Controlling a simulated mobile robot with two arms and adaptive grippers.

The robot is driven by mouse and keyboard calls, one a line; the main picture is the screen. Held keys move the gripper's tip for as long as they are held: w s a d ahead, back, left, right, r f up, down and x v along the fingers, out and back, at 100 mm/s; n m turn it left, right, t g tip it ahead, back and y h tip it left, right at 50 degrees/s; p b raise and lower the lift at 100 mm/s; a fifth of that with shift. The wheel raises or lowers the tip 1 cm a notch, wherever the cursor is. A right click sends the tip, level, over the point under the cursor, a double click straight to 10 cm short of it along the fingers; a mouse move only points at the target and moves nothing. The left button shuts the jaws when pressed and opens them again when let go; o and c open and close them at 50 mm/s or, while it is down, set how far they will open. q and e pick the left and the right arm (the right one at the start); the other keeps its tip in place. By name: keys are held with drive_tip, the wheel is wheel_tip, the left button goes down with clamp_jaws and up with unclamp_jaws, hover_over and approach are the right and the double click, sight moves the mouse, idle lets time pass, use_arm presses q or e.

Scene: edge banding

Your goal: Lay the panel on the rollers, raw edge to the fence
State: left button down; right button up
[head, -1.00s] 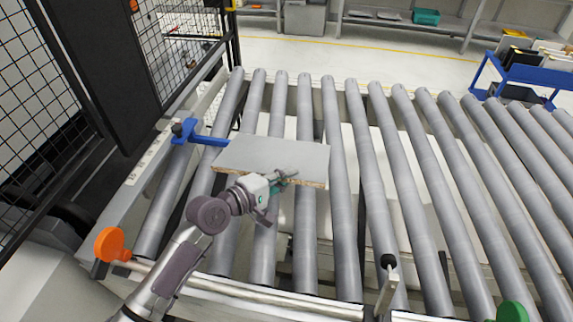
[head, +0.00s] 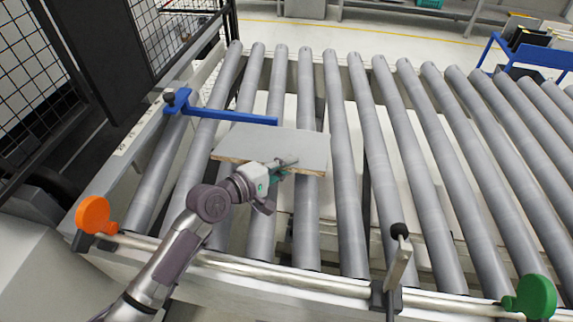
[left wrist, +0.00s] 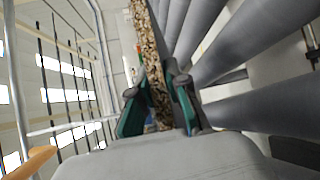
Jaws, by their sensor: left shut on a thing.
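The panel (head: 275,145) is a flat grey board over the rollers (head: 345,190), left of the middle in the head view. Its speckled raw chipboard edge faces my side, toward the front steel rail (head: 250,277). My left gripper (head: 283,170) is shut on that near edge. In the left wrist view my green-padded fingers (left wrist: 160,112) stand on both sides of the raw edge (left wrist: 154,70). I cannot tell whether the panel touches the rollers. A blue bar (head: 230,115) lies just beyond the panel's far edge. I cannot surely tell which part is the fence. My right gripper is not in view.
An orange knob (head: 94,214) and a green knob (head: 535,297) stand at the front rail, with a black-tipped post (head: 400,232) between them. A black mesh guard (head: 35,80) stands at the left. Rollers right of the panel are bare.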

use_arm(q)
drive_tip(key=shift+f+b, duration=1.65)
drive_tip(key=shift+f, duration=0.8)
drive_tip(key=c, duration=1.1)
unclamp_jaws()
drive_tip(key=shift+o, duration=1)
drive_tip(key=shift+f, duration=0.15)
drive_tip(key=o, duration=0.8)
